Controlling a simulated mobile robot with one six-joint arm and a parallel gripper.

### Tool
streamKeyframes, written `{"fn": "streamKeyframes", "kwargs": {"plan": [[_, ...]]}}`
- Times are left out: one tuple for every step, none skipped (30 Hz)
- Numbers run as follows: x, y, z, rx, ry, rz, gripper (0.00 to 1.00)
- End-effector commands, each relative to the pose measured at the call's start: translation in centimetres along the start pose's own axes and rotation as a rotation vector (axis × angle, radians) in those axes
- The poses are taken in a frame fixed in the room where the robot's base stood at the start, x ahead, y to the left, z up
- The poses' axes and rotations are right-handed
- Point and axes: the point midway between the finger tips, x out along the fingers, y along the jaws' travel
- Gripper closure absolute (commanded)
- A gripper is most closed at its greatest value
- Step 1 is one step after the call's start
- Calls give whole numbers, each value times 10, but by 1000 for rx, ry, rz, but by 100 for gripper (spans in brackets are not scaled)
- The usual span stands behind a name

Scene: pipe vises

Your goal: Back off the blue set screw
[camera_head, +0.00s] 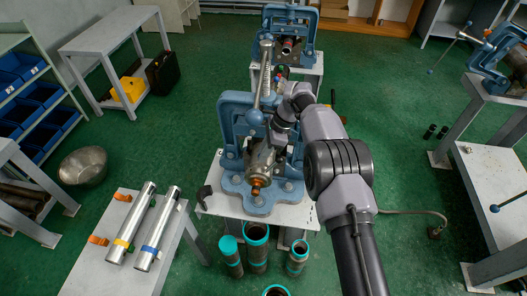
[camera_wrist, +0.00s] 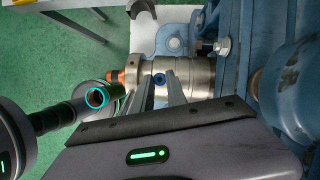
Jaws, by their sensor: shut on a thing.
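The blue set screw (camera_wrist: 160,79) shows in the wrist view on the side of a banded silver cylinder (camera_wrist: 197,75). My gripper (camera_wrist: 160,85) has one finger on each side of the screw and is shut on it. The cylinder lies in the blue vise (camera_wrist: 275,60) and ends in an orange-brown tip (camera_wrist: 114,76). In the head view the cylinder (camera_head: 261,160) and its tip (camera_head: 256,189) point toward me from the vise (camera_head: 233,125). The screw is too small or hidden to make out there, and my arm covers part of the vise's right side.
Dark pipes with teal rims (camera_head: 257,232) stand in front of the vise's table (camera_head: 220,207). Two silver tubes (camera_head: 157,230) lie on a table at the left. More blue vises stand behind (camera_head: 290,20) and at the right (camera_head: 490,60).

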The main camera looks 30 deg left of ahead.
Motion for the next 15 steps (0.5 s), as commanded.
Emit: {"fn": "streamKeyframes", "kwargs": {"plan": [[2,1,0,0,1,3,100],[2,1,0,0,1,3,100],[2,1,-1,0,1,3,100],[2,1,-1,0,1,3,100],[2,1,-1,0,1,3,100],[2,1,-1,0,1,3,100],[2,1,-1,1,1,3,100],[2,1,-1,1,1,3,100],[2,1,-1,1,1,3,78],[2,1,-1,1,1,3,72],[2,1,-1,1,1,3,67],[2,1,0,1,1,3,60],[1,1,0,1,1,2,60],[1,1,0,1,1,2,60],[1,1,0,1,1,2,60]]}}
